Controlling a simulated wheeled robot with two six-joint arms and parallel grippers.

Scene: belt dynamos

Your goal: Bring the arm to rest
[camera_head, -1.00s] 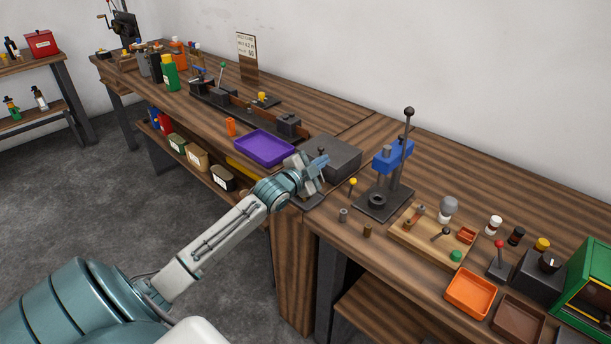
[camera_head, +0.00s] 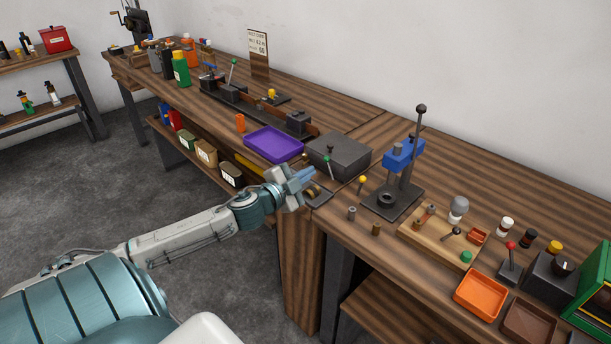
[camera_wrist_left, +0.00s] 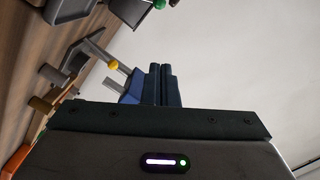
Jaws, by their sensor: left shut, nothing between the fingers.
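My left gripper (camera_head: 306,179) is at the front edge of the workbench (camera_head: 397,264), near the dark grey box (camera_head: 338,155) and the purple tray (camera_head: 273,144). Its fingers are shut with nothing between them. The left wrist view shows the two dark fingers (camera_wrist_left: 162,84) side by side, touching. My left arm comes in from the left, stretched low over the floor in front of the bench. My right gripper is in neither view.
A press with a blue head (camera_head: 403,155) stands right of the gripper. A wooden board with small parts (camera_head: 425,240), an orange tray (camera_head: 480,297) and a brown tray (camera_head: 528,322) lie farther right. Open floor (camera_head: 110,200) is at the left.

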